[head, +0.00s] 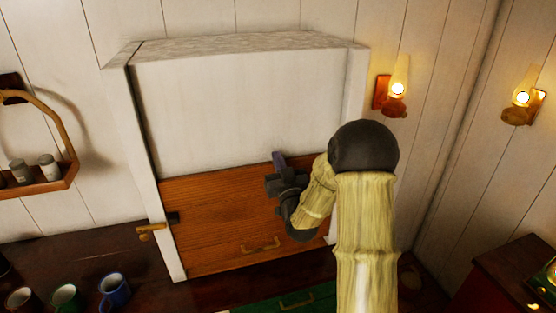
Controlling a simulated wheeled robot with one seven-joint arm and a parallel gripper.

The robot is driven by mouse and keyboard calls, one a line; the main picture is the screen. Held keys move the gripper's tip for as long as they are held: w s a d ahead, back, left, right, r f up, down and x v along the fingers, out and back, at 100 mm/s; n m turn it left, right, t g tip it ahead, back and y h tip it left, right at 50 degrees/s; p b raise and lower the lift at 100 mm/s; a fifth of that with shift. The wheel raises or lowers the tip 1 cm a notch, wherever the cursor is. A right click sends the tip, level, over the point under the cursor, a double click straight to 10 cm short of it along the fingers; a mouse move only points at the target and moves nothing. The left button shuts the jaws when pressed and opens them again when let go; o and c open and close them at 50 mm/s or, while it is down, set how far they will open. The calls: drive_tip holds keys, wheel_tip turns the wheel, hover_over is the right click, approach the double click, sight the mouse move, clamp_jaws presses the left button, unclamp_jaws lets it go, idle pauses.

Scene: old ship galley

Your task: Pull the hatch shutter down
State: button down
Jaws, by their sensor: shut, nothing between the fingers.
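The hatch shutter (215,225) is an orange-brown wooden panel in the lower part of a white frame (148,165). A brass handle (262,244) sits near its lower edge. White boarding fills the frame above the panel. My gripper (279,160) is shut and empty, in front of the panel's upper right part, above and right of the handle. I cannot tell whether it touches the panel. My arm and wrist hide the panel's right end and part of the frame's right side.
A brass lever (150,230) sticks out at the frame's left side. Mugs, including a blue mug (114,291) and a green mug (66,298), stand lower left. A wall shelf (45,185) holds small jars. A green panel with a handle (296,300) lies below. Lit lamps (397,88) hang at right.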

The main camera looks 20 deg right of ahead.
drive_tip(key=shift+s+d+f, duration=0.1)
drive_tip(key=shift+d+f, duration=0.1)
drive_tip(key=shift+f, duration=0.2)
drive_tip(key=shift+s+d+f, duration=0.1)
drive_tip(key=shift+d+f, duration=0.05)
drive_tip(key=shift+f, duration=0.25)
drive_tip(key=shift+s+a, duration=0.1)
wheel_tip(320, 180, down, 5)
drive_tip(key=b, duration=0.5)
drive_tip(key=shift+b, duration=0.3)
